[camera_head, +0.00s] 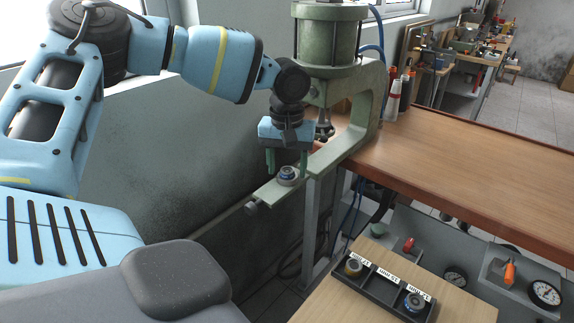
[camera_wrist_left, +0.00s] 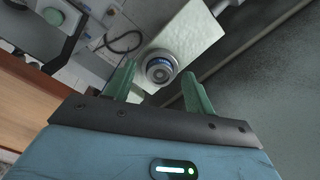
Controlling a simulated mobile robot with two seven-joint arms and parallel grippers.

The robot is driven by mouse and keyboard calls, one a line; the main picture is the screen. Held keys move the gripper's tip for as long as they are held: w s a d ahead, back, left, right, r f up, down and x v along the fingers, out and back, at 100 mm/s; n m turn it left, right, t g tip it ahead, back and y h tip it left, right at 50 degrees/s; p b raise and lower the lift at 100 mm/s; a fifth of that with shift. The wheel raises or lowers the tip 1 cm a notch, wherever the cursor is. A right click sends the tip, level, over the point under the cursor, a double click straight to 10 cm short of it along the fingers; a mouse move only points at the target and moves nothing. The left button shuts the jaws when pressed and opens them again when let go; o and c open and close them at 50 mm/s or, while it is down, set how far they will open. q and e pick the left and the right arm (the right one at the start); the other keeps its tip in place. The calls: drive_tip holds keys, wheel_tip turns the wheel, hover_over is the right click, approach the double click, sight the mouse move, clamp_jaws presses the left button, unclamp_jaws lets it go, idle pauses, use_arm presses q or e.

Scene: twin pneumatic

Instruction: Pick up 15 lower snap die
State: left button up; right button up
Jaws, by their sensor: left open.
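A small round die (camera_head: 288,175) with a blue band and metal rim sits on the lower arm plate of the green press (camera_head: 268,193). The wrist view shows the die (camera_wrist_left: 161,67) from above, with a ring-shaped face and blue lettering too small to read. My left gripper (camera_head: 287,163) hangs just above it, pointing down. Its green fingers are open, one on each side of the die, and appear apart from it. In the wrist view the fingertips (camera_wrist_left: 158,80) show to the left and right of the die. My right gripper is not in view.
The press frame (camera_head: 368,110) rises close behind my gripper. A wooden workbench (camera_head: 450,165) extends right.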

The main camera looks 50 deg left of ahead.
sight(287, 172)
use_arm(q)
drive_tip(key=c, duration=1.2)
drive_tip(key=shift+o, duration=0.2)
drive_tip(key=shift+r, duration=0.1)
drive_tip(key=shift+w+r, duration=0.1)
drive_tip(key=shift+r, duration=0.25)
drive_tip(key=r, duration=0.2)
drive_tip(key=shift+s+d+r, duration=0.15)
drive_tip(key=shift+s+r, duration=0.15)
drive_tip(key=shift+r, duration=0.1)
drive_tip(key=s+d+r, duration=0.1)
drive_tip(key=s+d, duration=0.6)
drive_tip(key=s, duration=0.6)
drive_tip(key=shift+s+r, duration=0.15)
drive_tip(key=shift+s, duration=0.25)
